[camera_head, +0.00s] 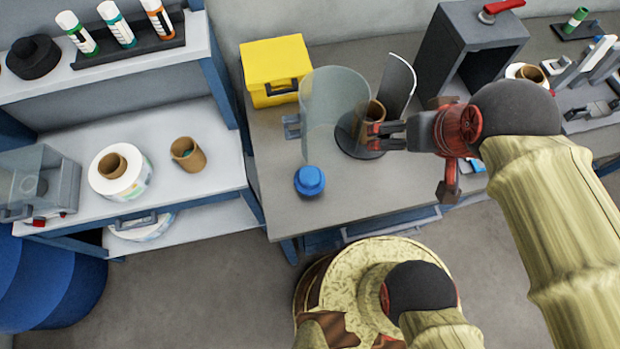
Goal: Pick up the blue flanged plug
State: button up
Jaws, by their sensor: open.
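The blue flanged plug (310,181) stands on the grey table (293,218) near its front left edge, with its round flange low and a narrower cap on top. My gripper (372,135) is open, to the right of the plug and behind it, apart from it. Its fingers point left, by a brown cardboard core (375,111) on a dark round base (349,130). I cannot tell whether the fingers touch the core.
A clear curved guard (333,95) stands behind the plug, close to my gripper. A yellow box (275,68) is at the back left. A dark grey open housing (468,50) stands at the right. The table left of the plug is clear; a shelf unit (215,170) adjoins there.

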aim_at(309, 180)
jog(key=k+j, duration=0.2)
jog(key=j, duration=0.25)
jog(key=k+j+z, duration=0.1)
jog(key=j, duration=0.35)
jog(key=k+j+z, duration=0.1)
jog(key=k+j, duration=0.2)
jog(key=j, duration=0.15)
jog(key=k+j, duration=0.25)
jog(key=j, duration=0.2)
jog(key=k+j+z, duration=0.1)
jog(key=j, duration=0.35)
jog(key=k, duration=0.1)
